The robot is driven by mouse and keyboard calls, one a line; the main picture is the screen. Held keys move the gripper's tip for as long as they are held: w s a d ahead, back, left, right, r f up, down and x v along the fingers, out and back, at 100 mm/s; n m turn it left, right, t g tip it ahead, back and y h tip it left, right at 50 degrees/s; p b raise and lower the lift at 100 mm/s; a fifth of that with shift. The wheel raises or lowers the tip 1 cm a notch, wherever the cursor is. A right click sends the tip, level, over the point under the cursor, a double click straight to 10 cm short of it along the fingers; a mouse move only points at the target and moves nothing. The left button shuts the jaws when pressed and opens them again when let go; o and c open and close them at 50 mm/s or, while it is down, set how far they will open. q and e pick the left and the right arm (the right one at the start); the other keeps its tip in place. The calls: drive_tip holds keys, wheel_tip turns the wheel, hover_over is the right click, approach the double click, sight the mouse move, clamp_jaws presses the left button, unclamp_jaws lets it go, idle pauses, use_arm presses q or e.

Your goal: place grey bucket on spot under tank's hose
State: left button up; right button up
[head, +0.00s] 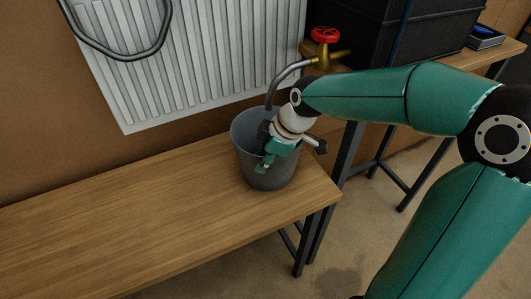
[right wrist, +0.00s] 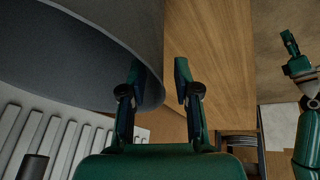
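The grey bucket (head: 267,175) stands upright at the right end of the wooden bench in the head view. The hose (head: 287,75) curves down from the brass tap (head: 328,58), its end over or just inside the bucket's back rim. My right gripper (head: 266,150) is at the bucket's near rim. In the right wrist view its fingers (right wrist: 157,80) are apart beside the bucket wall (right wrist: 135,25), with a gap to the right finger. Any marked spot under the bucket is hidden. My left gripper (right wrist: 291,52) shows small at the right wrist view's right edge, its opening unclear.
The bench (head: 130,225) is clear left of the bucket. A white radiator (head: 190,60) hangs on the wall behind. The black tank (head: 385,35) stands on another table at the right. The bench's right edge is close to the bucket.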

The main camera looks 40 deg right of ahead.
drive_tip(key=v, duration=1.2)
